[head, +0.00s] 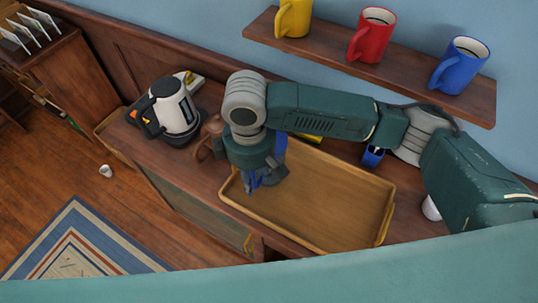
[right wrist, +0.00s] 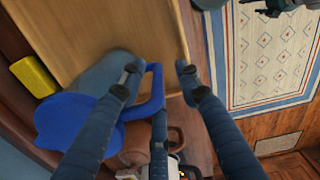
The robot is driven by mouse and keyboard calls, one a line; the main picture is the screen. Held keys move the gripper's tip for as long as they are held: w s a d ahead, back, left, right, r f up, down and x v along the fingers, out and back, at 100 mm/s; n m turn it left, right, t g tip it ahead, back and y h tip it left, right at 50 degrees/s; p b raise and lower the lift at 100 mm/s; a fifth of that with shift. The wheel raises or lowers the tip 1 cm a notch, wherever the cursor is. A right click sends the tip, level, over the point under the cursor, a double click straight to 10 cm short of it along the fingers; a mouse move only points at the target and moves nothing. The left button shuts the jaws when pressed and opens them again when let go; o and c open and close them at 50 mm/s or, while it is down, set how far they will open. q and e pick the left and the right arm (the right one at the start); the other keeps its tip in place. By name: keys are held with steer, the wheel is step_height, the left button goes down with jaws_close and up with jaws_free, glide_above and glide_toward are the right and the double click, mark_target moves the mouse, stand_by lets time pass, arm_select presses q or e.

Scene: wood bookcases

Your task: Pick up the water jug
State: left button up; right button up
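A blue jug with a looped handle (right wrist: 155,92) shows in the right wrist view, its round blue body (right wrist: 72,122) at the left. In the head view, only a blue strip of it (head: 281,147) shows beside my right gripper (head: 262,181), which hides the rest. My right gripper also shows in the right wrist view (right wrist: 158,84). Its fingers are apart, one on each side of the handle; I cannot tell if they touch it. A dark shape at the top right of the right wrist view may be my left gripper (right wrist: 276,8); its fingers are unclear.
A wooden tray (head: 340,190) lies on the sideboard under my right arm. A black and white kettle (head: 176,107) and a brown pot (head: 208,138) stand left of it. A shelf (head: 330,55) above holds yellow, red and blue mugs. A small white cup (head: 106,171) is on the floor.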

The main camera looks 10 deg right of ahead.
mark_target(254, 185)
steer(key=shift+w+d+f, duration=0.15)
steer(key=shift+f, duration=0.2)
steer(key=f+p, duration=0.1)
steer(key=f, duration=0.3)
steer(key=shift+w+a+f+p, duration=0.15)
steer(key=shift+w+a+p, duration=0.05)
steer(key=shift+p, duration=0.15)
steer(key=shift+f, duration=0.4)
steer(key=shift+c, duration=0.5)
jaws_close()
arm_select(q)
steer(key=shift+w+d+r, duration=0.3)
steer(key=shift+w+r, duration=0.15)
steer(key=shift+r, duration=0.05)
steer(key=shift+w+d+r, duration=0.25)
steer(key=shift+w+r, duration=0.15)
steer(key=shift+r, duration=0.05)
arm_select(e)
steer(key=shift+w, duration=0.1)
